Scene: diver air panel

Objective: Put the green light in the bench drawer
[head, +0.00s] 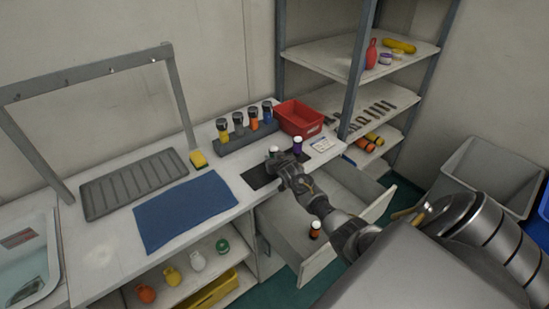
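My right gripper (283,168) reaches over the bench top to a dark mat near the front right corner. A small light with a pale top and a greenish body (273,151) stands at its fingertips, partly hidden by the gripper. I cannot tell whether the fingers are closed on it. A purple light (297,145) stands just right of the gripper. The bench drawer (290,235) is pulled open below my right arm. My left gripper is out of view.
A rack (247,141) with several coloured lights and a red bin (299,118) stand behind. Shelving (357,65) stands back right. The drawer has free room.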

